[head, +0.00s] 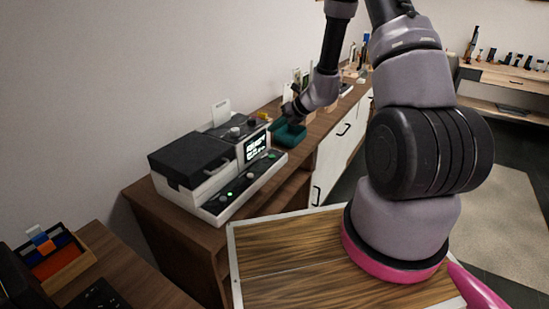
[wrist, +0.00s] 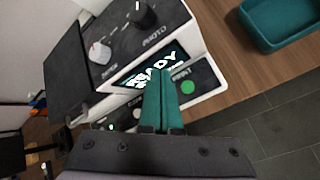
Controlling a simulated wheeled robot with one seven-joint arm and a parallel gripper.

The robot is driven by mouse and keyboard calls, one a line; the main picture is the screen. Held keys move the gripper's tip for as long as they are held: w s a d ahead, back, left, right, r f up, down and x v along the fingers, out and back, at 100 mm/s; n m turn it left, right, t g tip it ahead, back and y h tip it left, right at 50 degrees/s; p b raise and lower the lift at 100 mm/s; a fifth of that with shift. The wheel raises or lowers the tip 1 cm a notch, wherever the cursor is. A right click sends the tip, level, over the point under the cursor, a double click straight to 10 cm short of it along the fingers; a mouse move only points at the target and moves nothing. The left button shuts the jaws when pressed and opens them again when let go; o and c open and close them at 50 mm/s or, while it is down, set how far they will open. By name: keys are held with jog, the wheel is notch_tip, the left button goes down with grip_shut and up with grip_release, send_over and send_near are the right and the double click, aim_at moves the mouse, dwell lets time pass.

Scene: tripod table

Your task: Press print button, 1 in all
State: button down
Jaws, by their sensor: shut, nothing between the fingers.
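The printer (head: 190,184) is a black and white machine on the wooden cabinet; it also fills the upper left of the wrist view (wrist: 175,38). Its lit screen (wrist: 152,66) shows white text, of which "ADY" is readable. A round green button (wrist: 187,87) sits on the black front strip beside a partly hidden label ending in "NT". My gripper (wrist: 161,72) is shut and empty, its green fingers over the screen's lower part in the wrist view, just left of the green button. Whether they touch anything cannot be told. In the head view, my gripper (head: 289,110) is near the printer's far end.
A teal tray (wrist: 278,22) stands beside the printer, close to my gripper; it also shows in the head view (head: 289,134). Knobs (wrist: 143,14) stick up from the printer's top. Several small items stand farther along the cabinet. Floor (wrist: 285,120) lies open below its front edge.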

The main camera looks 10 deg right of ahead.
aim_at(274, 157)
jog(key=shift+f, duration=4.4)
jog(key=shift+f, duration=0.4)
